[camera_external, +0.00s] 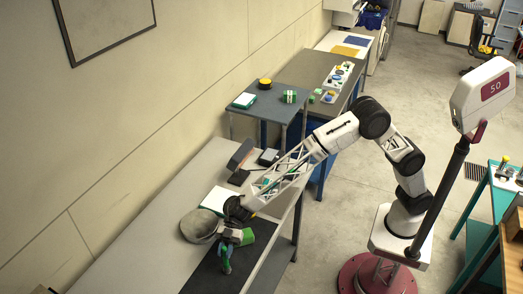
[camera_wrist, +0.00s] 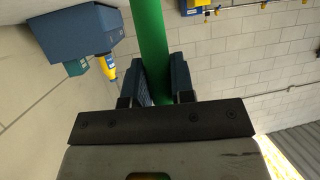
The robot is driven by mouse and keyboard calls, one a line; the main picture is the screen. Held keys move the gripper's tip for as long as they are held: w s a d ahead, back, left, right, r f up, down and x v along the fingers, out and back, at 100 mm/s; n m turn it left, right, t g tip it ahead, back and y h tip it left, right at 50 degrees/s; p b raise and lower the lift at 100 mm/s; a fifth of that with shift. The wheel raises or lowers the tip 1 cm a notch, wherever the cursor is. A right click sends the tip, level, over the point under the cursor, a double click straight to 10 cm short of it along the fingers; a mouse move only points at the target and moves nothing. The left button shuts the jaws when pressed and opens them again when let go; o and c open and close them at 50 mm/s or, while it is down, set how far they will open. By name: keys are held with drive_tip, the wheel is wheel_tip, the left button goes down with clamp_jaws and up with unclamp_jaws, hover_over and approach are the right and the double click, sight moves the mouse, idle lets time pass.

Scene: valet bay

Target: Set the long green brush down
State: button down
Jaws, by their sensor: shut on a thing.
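My gripper (camera_external: 231,238) is low over the near part of the long grey table (camera_external: 150,225), above a dark mat (camera_external: 207,272). In the wrist view my gripper (camera_wrist: 164,84) is shut on the long green brush (camera_wrist: 151,32), a smooth green bar that runs up out of the top of the picture. In the external view the brush (camera_external: 226,262) shows as a small green piece below the jaws. Whether it touches the mat I cannot tell. Its far end is out of the wrist view.
A rounded grey cap-like thing (camera_external: 198,226) lies just left of my gripper. A green block (camera_external: 247,237) is close on the right. The table's left part is clear.

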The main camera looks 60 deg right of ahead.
drive_tip(key=shift+f, duration=0.15)
drive_tip(key=c, duration=1)
unclamp_jaws()
drive_tip(key=shift+d+r, duration=0.15)
drive_tip(key=shift+r, duration=0.05)
drive_tip(key=v, duration=1.1)
drive_tip(key=shift+w+d+r, duration=0.1)
drive_tip(key=shift+w+d, duration=0.05)
drive_tip(key=shift+d, duration=0.2)
